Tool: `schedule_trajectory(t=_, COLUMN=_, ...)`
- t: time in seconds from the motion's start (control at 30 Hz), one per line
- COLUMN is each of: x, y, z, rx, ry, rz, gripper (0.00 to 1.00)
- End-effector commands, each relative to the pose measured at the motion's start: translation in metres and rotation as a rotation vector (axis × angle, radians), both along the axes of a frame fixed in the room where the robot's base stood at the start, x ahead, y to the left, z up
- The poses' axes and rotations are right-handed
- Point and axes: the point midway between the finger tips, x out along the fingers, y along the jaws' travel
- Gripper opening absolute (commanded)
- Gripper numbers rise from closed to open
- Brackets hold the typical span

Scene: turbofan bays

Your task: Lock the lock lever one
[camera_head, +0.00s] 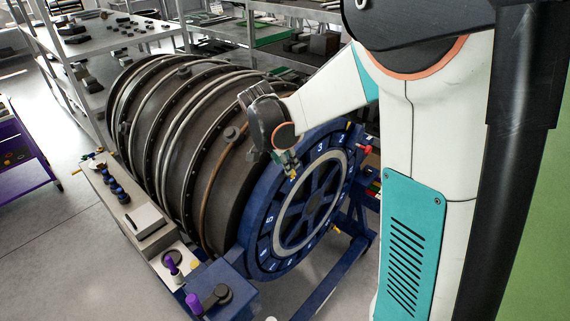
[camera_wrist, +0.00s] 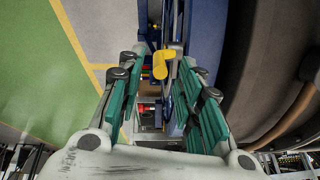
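A yellow lever tip (camera_wrist: 161,64), which looks like a lock lever, shows in the wrist view just ahead of my open fingers. It lies between the two fingertips, closer to the right one, and I cannot tell whether it touches. My gripper (camera_wrist: 161,60) is open, with one finger on each side. In the head view my gripper (camera_head: 288,163) is at the upper left rim of the blue numbered ring (camera_head: 262,225) on the front of the engine. There the lever is mostly hidden by the gripper.
The dark ribbed engine casing (camera_head: 165,125) fills the space left of the ring. A red knob (camera_head: 365,149) sticks out at the ring's right side. Shelves (camera_head: 120,38) line the back. Grey floor is free at the left.

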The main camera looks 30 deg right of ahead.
Motion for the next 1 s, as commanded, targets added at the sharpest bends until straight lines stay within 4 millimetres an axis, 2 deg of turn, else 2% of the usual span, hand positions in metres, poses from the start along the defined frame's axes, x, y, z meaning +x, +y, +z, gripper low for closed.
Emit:
schedule_trajectory(t=0.1, x=0.004, y=-0.007, z=-0.018, rx=0.0, ry=0.0, rz=-0.001, gripper=0.33)
schedule_trajectory(t=0.3, x=0.008, y=-0.015, z=-0.038, rx=0.0, ry=0.0, rz=0.0, gripper=0.33)
schedule_trajectory(t=0.7, x=0.009, y=-0.017, z=-0.045, rx=0.0, ry=0.0, rz=0.001, gripper=0.33)
schedule_trajectory(t=0.73, x=0.009, y=-0.017, z=-0.045, rx=0.0, ry=0.0, rz=0.001, gripper=0.31)
schedule_trajectory(t=0.87, x=0.009, y=-0.017, z=-0.045, rx=0.0, ry=0.0, rz=0.001, gripper=0.01)
schedule_trajectory(t=1.0, x=0.009, y=-0.017, z=-0.045, rx=0.0, ry=0.0, rz=0.001, gripper=0.0)
